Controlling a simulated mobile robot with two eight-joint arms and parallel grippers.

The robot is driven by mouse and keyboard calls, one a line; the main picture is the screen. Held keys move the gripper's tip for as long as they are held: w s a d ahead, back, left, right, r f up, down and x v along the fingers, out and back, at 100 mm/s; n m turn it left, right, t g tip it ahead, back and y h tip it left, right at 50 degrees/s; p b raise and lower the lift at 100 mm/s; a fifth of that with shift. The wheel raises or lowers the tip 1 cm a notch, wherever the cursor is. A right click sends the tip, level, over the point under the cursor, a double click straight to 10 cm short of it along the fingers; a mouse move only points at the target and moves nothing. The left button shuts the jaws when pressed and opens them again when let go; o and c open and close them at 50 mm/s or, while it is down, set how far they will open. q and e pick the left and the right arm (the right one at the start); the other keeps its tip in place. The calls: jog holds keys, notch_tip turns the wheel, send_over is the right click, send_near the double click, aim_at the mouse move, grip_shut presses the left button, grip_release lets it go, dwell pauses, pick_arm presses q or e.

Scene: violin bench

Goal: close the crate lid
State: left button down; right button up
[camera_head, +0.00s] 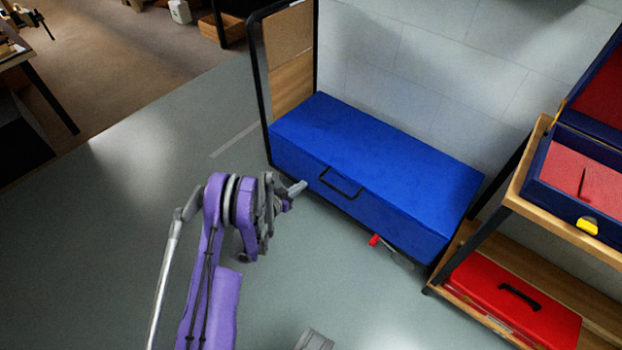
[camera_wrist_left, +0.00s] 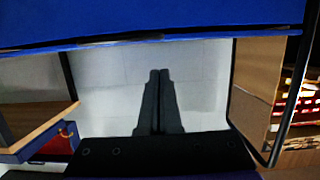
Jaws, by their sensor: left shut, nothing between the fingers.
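The blue crate (camera_head: 385,150) stands against the tiled wall in the head view, with a black handle (camera_head: 341,183) on its front. Its broad blue top looks flat and down on the box. I see no open gap, but the lid seam is not clear. My left gripper (camera_head: 299,188) is shut and empty just in front of the crate's left part, left of the handle. I cannot tell whether it touches the crate. In the left wrist view its closed fingers (camera_wrist_left: 160,74) point toward pale tiles, with the blue crate (camera_wrist_left: 160,18) across the top.
A wooden shelf (camera_head: 531,187) stands right of the crate, with an open blue case (camera_head: 555,178) above and a red case (camera_head: 512,303) below. A black-framed panel (camera_head: 292,90) stands at its left end. A small red-tipped object (camera_head: 375,240) lies by its front. Floor left is clear.

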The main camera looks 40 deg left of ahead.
pick_arm(q)
jog(key=w+a+r+n+p, duration=0.1)
jog(key=w+a+r+p, duration=0.1)
jog(key=w+r, duration=0.15)
jog(key=b, duration=0.1)
send_over(319, 176)
jog(key=w, duration=0.2)
notch_tip(319, 176, down, 3)
jog(key=f+b, duration=0.1)
jog(key=f, duration=0.2)
jog(key=shift+a+f, duration=0.1)
jog(key=shift+a, duration=0.1)
jog(key=shift+d+f, duration=0.1)
jog(key=shift+f, duration=0.25)
pick_arm(e)
jog(key=shift+s+r, duration=0.1)
jog(key=shift+r, duration=0.55)
pick_arm(q)
notch_tip(319, 176, down, 2)
jog(key=b, duration=0.3)
jog(key=shift+s+f, duration=0.15)
jog(key=shift+f, duration=0.1)
jog(key=shift+b, duration=0.5)
jog(key=shift+s, duration=0.1)
pick_arm(e)
jog(key=f, duration=0.4)
jog(key=shift+w+f, duration=0.2)
pick_arm(q)
jog(key=shift+d, duration=0.1)
